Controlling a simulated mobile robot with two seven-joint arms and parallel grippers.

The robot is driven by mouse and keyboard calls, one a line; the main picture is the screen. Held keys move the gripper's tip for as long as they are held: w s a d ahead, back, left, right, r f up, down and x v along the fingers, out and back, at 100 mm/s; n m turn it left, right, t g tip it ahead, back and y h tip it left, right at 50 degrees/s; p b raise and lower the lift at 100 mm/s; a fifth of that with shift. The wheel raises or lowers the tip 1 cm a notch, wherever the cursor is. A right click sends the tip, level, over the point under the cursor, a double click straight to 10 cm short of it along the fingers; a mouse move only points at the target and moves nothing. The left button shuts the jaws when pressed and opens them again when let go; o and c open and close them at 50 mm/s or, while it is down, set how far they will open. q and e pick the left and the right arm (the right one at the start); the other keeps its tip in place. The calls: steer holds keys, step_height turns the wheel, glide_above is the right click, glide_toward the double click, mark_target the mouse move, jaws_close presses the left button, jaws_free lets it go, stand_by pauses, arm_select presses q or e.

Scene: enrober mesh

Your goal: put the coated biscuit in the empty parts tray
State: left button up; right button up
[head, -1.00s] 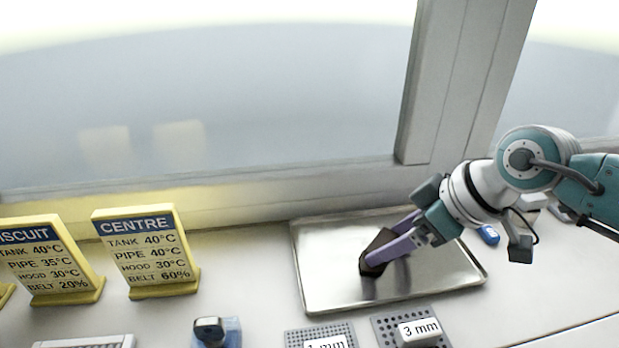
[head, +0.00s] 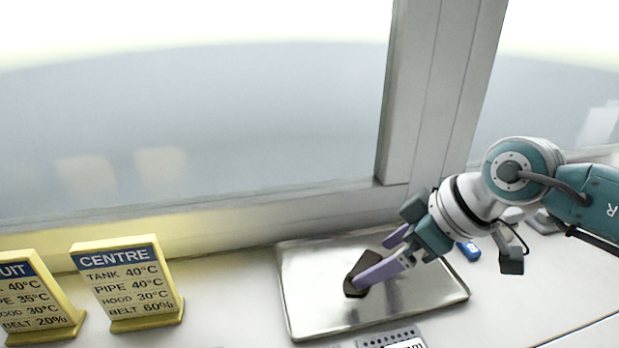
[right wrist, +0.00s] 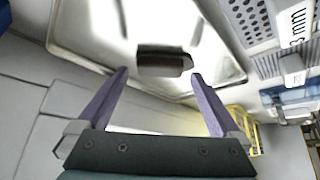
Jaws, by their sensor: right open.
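The coated biscuit (head: 360,270) is dark brown and is at the metal tray (head: 310,325), toward its left middle. My right gripper (head: 372,262) reaches in from the right, its purple fingers on either side of the biscuit. In the right wrist view the biscuit (right wrist: 163,60) lies just beyond the open fingertips (right wrist: 160,75), with gaps at both sides. The tray (right wrist: 90,42) holds nothing else that I can see. The near finger partly hides the biscuit in the head view. My left gripper is out of view.
Yellow signs stand at the left, including the CENTRE sign (head: 127,285). A perforated block (head: 390,338) is at the tray's near edge. A small blue item (head: 469,250) lies right of the tray. A window frame (head: 440,90) rises behind. The counter between signs and tray is clear.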

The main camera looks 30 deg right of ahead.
steer(key=p+v, duration=0.3)
steer(key=v, duration=0.7)
steer(key=w+a+r+n+t+y, duration=0.35)
steer(key=a+r+t+y, duration=0.25)
steer(key=a+r, duration=0.5)
step_height(320, 180, up, 9)
steer(key=w+d+m+t+h, duration=0.1)
steer(key=d+m+t+h, duration=0.3)
steer(key=t, duration=0.4)
steer(key=s+d+f+m+g+h, duration=0.55)
steer(key=d+f+m+h, duration=0.2)
steer(key=f+h, duration=0.2)
steer(key=s+a+f+n+g+y, duration=0.4)
steer(key=s+a+f+g, duration=0.6)
steer(key=s, duration=0.4)
steer(key=shift+a+f+n+g+y, duration=0.3)
steer(key=shift+a+f+g+y, duration=0.1)
steer(key=shift+f, duration=0.2)
